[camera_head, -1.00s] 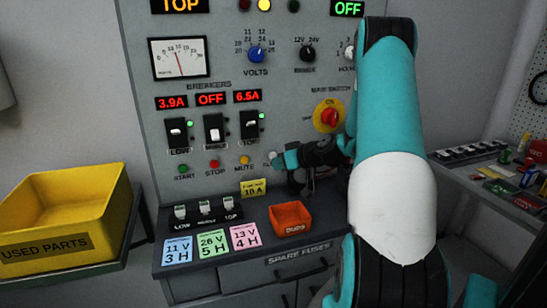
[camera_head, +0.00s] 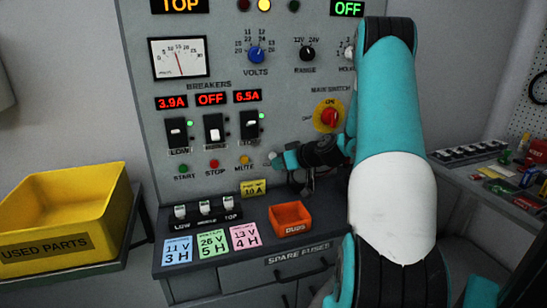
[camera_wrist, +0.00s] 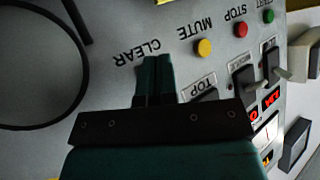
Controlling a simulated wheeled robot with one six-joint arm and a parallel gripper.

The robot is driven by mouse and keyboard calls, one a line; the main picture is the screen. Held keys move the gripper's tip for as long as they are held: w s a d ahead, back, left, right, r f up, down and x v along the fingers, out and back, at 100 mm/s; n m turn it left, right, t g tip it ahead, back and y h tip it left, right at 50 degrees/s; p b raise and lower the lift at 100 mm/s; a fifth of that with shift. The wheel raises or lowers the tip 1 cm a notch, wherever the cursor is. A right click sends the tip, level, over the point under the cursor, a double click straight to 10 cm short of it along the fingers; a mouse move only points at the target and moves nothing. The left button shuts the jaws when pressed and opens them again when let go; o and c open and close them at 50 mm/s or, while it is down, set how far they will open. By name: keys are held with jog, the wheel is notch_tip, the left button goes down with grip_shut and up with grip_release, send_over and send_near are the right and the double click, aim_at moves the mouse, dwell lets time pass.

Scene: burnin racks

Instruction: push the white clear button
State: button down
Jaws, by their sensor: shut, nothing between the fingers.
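The white clear button (camera_head: 272,156) shows as a small pale spot at the right end of the button row in the head view, right at the tip of my gripper (camera_head: 279,161). In the wrist view the CLEAR label (camera_wrist: 137,52) reads upside down, and my gripper (camera_wrist: 154,62) lies beside it with its fingers together and empty. The fingers hide the clear button there. I cannot tell whether the tips touch it.
The yellow mute button (camera_wrist: 203,47), red stop button (camera_wrist: 240,30) and green start button (camera_wrist: 268,16) run along the same row. Breaker switches (camera_head: 214,131) sit above. An orange bin (camera_head: 291,217) stands on the ledge below my gripper.

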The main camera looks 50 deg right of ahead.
jog(key=shift+w+d, duration=0.1)
jog(key=shift+w, duration=0.05)
jog(key=shift+w+d, duration=0.15)
jog(key=shift+w, duration=0.1)
jog(key=shift+w+d, duration=0.2)
jog(key=shift+w, duration=0.15)
dwell(0.8)
jog(key=shift+s+b, duration=0.1)
jog(key=shift+b, duration=0.25)
jog(key=shift+s+a+b, duration=0.35)
jog(key=shift+s+a, duration=0.1)
jog(key=shift+s, duration=0.15)
jog(key=s+a, duration=0.1)
jog(key=s+b, duration=0.1)
jog(key=s, duration=0.1)
jog(key=s+a+b, duration=0.1)
jog(key=shift+s+a, duration=0.15)
jog(key=shift+a, duration=0.15)
